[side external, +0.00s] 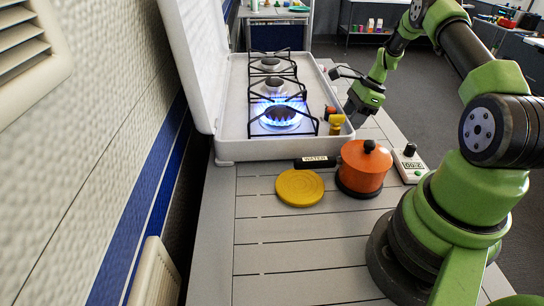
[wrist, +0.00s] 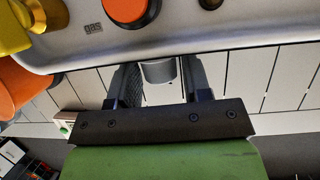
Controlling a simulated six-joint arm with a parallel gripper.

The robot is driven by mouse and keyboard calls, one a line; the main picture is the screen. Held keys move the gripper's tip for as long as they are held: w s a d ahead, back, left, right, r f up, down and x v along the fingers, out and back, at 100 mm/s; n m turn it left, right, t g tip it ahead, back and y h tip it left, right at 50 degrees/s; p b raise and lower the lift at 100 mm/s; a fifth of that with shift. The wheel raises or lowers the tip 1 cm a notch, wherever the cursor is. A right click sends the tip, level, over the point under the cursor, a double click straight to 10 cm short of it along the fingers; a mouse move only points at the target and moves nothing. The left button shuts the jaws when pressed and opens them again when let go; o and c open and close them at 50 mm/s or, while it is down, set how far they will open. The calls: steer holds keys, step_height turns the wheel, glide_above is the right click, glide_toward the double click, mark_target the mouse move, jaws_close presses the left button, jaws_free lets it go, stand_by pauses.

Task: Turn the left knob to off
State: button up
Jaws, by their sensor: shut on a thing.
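The open white camp stove (side external: 228,130) has a blue flame (side external: 280,116) on its nearest burner in the side view. In the wrist view, a grey knob (wrist: 159,72) sits at the stove's front edge, between the two fingers of my gripper (wrist: 163,82). The fingers are shut on it, one on each side. In the side view my gripper (side external: 348,106) is at the stove's right edge, and the knob is hidden there. The knob's pointer or markings do not show.
A yellow object (side external: 336,125) and an orange round part (wrist: 130,9) are on the stove near my gripper.

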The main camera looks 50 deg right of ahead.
steer(key=shift+w+d+m+g+y, duration=0.1)
steer(key=shift+m+g+y, duration=0.05)
steer(key=shift+g+y, duration=0.35)
steer(key=shift+w+d+m+g+y, duration=0.15)
steer(key=shift+g+y, duration=0.25)
steer(key=shift+y, duration=0.2)
steer(key=shift+s, duration=0.1)
steer(key=o, duration=1.4)
steer(key=shift+a, duration=0.1)
steer(key=shift+c, duration=0.2)
steer(key=v, duration=0.6)
steer(key=shift+a+r, duration=0.2)
steer(key=shift+r, duration=0.35)
